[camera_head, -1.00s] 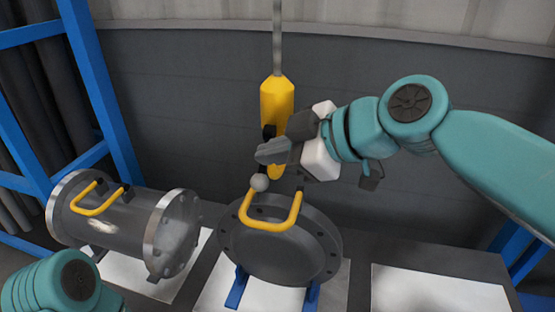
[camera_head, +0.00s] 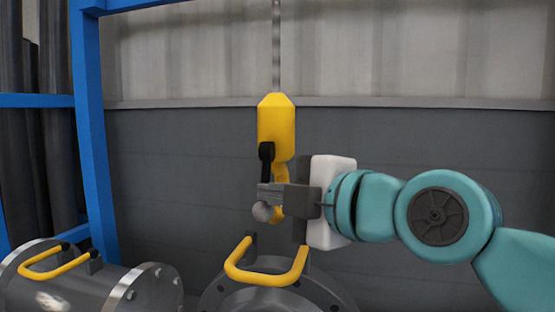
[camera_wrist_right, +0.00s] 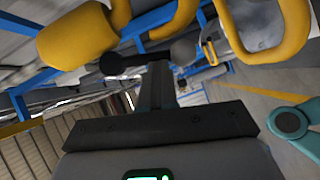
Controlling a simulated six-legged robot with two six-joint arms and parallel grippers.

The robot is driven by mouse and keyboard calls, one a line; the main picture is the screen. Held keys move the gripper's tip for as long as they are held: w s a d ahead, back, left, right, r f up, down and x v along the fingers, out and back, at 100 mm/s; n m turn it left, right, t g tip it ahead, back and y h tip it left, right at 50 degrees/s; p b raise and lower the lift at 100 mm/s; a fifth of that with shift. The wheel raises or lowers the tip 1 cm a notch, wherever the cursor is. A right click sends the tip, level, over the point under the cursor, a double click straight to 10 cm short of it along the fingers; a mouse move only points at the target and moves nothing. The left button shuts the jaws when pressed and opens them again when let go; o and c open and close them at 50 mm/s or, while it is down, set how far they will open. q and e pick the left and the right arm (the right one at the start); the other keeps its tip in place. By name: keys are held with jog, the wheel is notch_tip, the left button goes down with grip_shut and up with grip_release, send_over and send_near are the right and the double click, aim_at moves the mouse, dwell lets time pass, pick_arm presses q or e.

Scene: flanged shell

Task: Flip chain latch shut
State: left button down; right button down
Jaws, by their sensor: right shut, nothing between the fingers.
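A yellow chain block (camera_head: 277,128) hangs from a chain, with a yellow hook (camera_head: 281,173) below it. Its black latch lever (camera_head: 266,154) points down and ends in a grey ball (camera_head: 262,212). My right gripper (camera_head: 264,194) is shut and empty, its fingertips in front of the lever just above the ball, hiding part of lever and hook. In the right wrist view, the fingers (camera_wrist_right: 162,75) reach the black lever (camera_wrist_right: 125,64) beside the grey ball (camera_wrist_right: 183,52); I cannot tell if they touch. My left gripper is not in view.
Below stands a flanged cover (camera_head: 225,297) with a yellow handle (camera_head: 240,268). At lower left lies a flanged shell (camera_head: 80,296) with another yellow handle (camera_head: 47,275). A blue frame (camera_head: 93,130) stands at left. The grey wall behind is clear.

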jog(key=shift+w+d+f, duration=0.1)
jog(key=shift+w+f, duration=0.3)
jog(key=shift+w, duration=0.15)
jog(key=shift+f+b, duration=0.1)
jog(key=shift+b, duration=0.25)
dwell(0.3)
